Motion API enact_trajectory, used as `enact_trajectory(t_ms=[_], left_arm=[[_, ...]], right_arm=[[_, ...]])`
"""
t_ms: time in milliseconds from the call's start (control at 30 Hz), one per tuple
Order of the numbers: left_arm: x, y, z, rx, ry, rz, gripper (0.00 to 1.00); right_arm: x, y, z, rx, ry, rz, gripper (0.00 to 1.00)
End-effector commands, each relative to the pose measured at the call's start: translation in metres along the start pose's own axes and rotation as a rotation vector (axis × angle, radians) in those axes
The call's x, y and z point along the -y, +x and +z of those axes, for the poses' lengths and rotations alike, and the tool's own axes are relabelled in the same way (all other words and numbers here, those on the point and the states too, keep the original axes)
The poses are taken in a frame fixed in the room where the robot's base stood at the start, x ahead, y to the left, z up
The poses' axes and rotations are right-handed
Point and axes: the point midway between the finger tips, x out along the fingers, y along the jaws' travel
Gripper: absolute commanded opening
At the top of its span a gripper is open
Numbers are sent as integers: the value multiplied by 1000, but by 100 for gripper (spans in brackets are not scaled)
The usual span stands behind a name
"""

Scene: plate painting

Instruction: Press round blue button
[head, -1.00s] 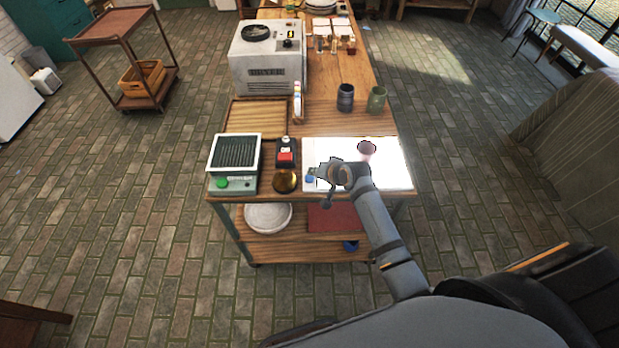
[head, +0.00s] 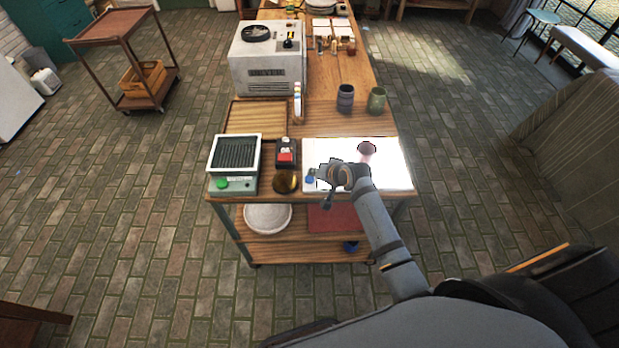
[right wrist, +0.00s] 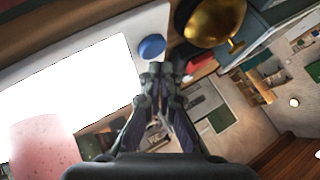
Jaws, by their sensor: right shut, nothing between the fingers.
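The round blue button (head: 310,180) sits at the near left corner of the white glowing panel (head: 395,160) on the table. It also shows in the right wrist view (right wrist: 152,47) as a blue disc on the panel's pale border. My right gripper (head: 328,200) is shut and empty, just to the right of the button in the head view. In the right wrist view its closed fingertips (right wrist: 158,70) appear just below the button; I cannot tell whether they touch it. My left gripper is not in view.
A pink cup (head: 367,153) stands on the panel. Left of the button are a gold bowl (head: 286,181), a red switch box (head: 286,153) and a device with a green button (head: 221,183). Two cups (head: 345,98) (head: 377,100) stand behind the panel.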

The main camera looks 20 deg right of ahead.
Motion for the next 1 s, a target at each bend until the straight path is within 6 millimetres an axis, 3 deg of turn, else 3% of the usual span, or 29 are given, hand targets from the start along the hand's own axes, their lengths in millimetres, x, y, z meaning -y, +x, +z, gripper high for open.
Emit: enact_trajectory(t_ms=[1000], left_arm=[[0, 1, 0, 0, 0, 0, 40]], right_arm=[[-6, 9, 6, 1, 1, 0, 0]])
